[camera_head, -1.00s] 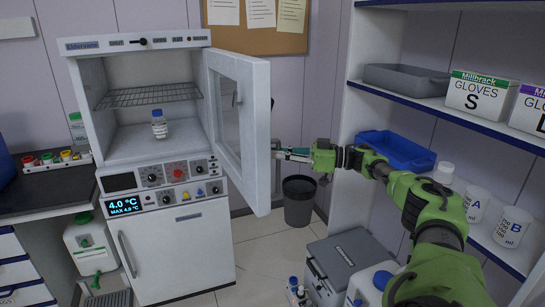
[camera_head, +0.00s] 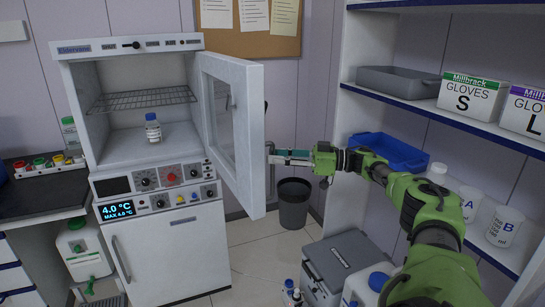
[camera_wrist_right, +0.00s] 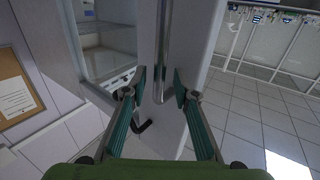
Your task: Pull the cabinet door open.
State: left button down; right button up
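The white cabinet (camera_head: 150,255) stands at the left of the head view with its upper glazed door (camera_head: 252,135) standing open toward the right. A vertical bar handle is on the door's outer face; it shows in the wrist view (camera_wrist_right: 166,45). My right gripper (camera_head: 272,156) is beside the door's outer face at handle height. In the wrist view its two teal-lined fingers (camera_wrist_right: 159,82) are apart, one on each side of the handle line, and nothing is clamped between them. Whether they touch the door cannot be told. My left gripper is not in view.
Inside the cabinet are a wire rack (camera_head: 145,98) and a small bottle (camera_head: 153,128). A dark bin (camera_head: 294,204) stands behind the door. Shelves with a blue tray (camera_head: 392,150) and glove boxes (camera_head: 470,96) are at the right. A grey cool box (camera_head: 343,262) is on the floor.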

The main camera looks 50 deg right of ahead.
jog(key=v, duration=1)
jog(key=shift+s, duration=0.2)
jog(key=shift+f, duration=0.1)
